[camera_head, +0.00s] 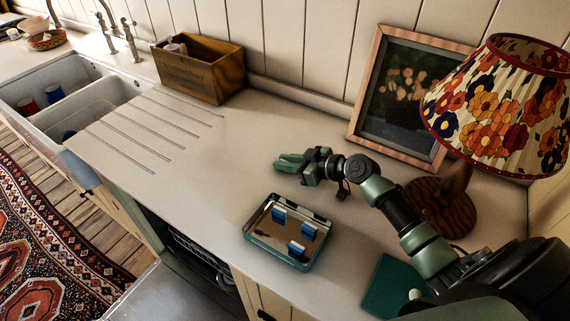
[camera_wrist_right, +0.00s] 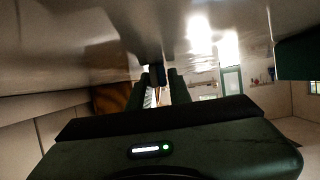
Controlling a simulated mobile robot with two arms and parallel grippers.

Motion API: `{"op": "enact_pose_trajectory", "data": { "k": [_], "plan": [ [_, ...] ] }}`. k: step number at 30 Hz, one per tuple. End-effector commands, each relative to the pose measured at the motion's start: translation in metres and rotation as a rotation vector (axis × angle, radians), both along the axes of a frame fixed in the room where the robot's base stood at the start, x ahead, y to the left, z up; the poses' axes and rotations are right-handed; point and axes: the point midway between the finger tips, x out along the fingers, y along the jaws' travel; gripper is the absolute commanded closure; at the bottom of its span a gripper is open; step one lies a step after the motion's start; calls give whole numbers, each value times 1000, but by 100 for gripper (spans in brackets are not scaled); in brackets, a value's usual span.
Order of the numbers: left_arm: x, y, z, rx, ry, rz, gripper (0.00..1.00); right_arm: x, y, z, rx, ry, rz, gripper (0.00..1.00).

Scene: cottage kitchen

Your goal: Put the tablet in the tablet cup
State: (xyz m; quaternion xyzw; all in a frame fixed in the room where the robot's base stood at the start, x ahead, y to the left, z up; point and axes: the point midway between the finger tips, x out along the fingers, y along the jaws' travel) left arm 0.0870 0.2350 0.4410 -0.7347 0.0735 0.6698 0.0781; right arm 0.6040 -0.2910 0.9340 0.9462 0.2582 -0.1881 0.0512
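Several blue-and-white blocks, which look like the tablets (camera_head: 297,249), sit in an open teal tin (camera_head: 262,258) on the counter. My right gripper (camera_head: 281,162) is above the counter behind the tin, pointing left, apart from the tin and tablets. Its green fingers show a gap in the right wrist view (camera_wrist_right: 163,92), with no tablet seen between them. A dark shape near the fingertips there is too unclear to name. I cannot make out the tablet cup in either view. My left gripper is out of view.
A floral lamp (camera_head: 497,110) and a framed picture (camera_head: 405,95) stand behind my right arm. A wooden box (camera_head: 200,72) stands near the sink (camera_head: 75,100). Below the counter are a rack (camera_head: 203,262) and a metallic surface (camera_head: 160,295). The counter left of the tin is clear.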

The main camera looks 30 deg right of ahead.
Motion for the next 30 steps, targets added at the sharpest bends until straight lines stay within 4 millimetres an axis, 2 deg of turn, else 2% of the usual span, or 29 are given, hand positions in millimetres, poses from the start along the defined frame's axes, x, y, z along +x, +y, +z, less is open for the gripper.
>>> {"op": "enact_pose_trajectory", "data": {
  "k": [10, 14, 24, 30],
  "plan": [
    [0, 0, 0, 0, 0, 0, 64, 0, 0, 1, 0, 0, 0, 100],
    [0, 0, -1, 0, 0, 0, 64, 0, -1, 8, -4, -2, 1, 100],
    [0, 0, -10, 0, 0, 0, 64, 0, -1, 73, -4, -5, 1, 100],
    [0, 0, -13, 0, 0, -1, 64, 0, -1, 97, -2, -2, 0, 100]
  ]
}}
